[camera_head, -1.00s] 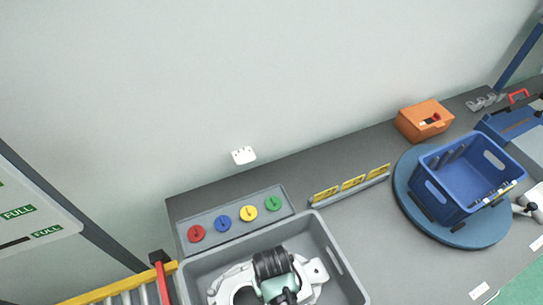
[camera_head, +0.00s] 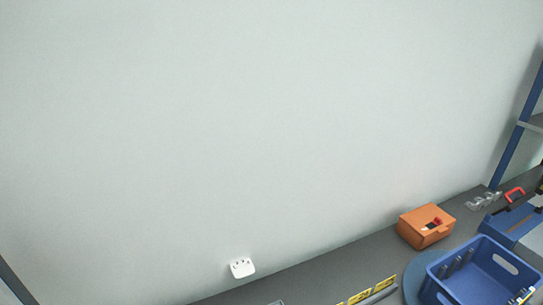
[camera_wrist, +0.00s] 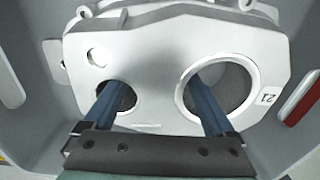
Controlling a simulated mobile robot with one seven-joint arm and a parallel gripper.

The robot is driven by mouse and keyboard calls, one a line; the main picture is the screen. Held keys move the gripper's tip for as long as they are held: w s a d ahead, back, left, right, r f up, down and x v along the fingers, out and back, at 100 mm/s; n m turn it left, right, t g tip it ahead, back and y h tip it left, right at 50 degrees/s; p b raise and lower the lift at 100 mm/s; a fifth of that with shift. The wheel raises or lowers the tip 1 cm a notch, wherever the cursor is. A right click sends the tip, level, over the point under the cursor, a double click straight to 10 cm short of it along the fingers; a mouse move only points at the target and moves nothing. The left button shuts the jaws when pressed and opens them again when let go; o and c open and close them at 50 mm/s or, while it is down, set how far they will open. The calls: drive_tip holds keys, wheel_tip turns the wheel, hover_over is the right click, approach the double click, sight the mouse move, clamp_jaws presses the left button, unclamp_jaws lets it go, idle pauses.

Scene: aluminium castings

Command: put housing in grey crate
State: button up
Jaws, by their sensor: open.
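The housing (camera_wrist: 150,62) is a pale silver casting with one large round hole, a smaller hole and a marking "21" at its right. In the wrist view it lies inside the grey crate (camera_wrist: 28,50), whose walls show on both sides. My gripper (camera_wrist: 157,84) is open right at the housing. Its two blue fingers are apart and reach to the two holes, one at each; I cannot tell how deep the tips are or whether they touch. The head view shows neither the housing, the grey crate nor my gripper.
In the head view a blue crate (camera_head: 459,291) stands on a round blue turntable (camera_head: 413,283) at lower right. An orange box (camera_head: 425,229) sits behind it. Yellow labels (camera_head: 372,290) line a rail. In the wrist view a red patch (camera_wrist: 303,98) marks the right wall.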

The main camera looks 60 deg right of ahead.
wheel_tip(320, 180, up, 12)
drive_tip(key=w+d+r+n+t+h, duration=0.25)
drive_tip(key=w+r+t, duration=0.35)
drive_tip(key=w+r, duration=0.85)
drive_tip(key=w+a+r+t+h, duration=0.1)
drive_tip(key=w+a+r+t, duration=0.3)
drive_tip(key=r, duration=0.5)
drive_tip(key=w+a+r+t+h, duration=0.1)
drive_tip(key=w+r+t, duration=0.3)
drive_tip(key=w+r, duration=0.4)
drive_tip(key=s+a+r+n+t+y, duration=0.1)
drive_tip(key=a+r+t, duration=0.3)
drive_tip(key=r, duration=0.6)
drive_tip(key=s+a+r+n+t, duration=0.1)
drive_tip(key=a+r+n+t, duration=0.3)
drive_tip(key=r, duration=0.7)
drive_tip(key=s+a+r+t+y, duration=0.1)
drive_tip(key=s+a+r+t, duration=0.1)
drive_tip(key=s+r, duration=0.3)
drive_tip(key=s+a+r+m+t+y, duration=0.1)
drive_tip(key=s+a+r+t+y, duration=0.1)
drive_tip(key=s+a+r, duration=0.3)
wheel_tip(320, 180, up, 5)
drive_tip(key=shift+a+f+t+b, duration=0.2)
drive_tip(key=shift+t+b, duration=0.1)
drive_tip(key=shift+t, duration=0.4)
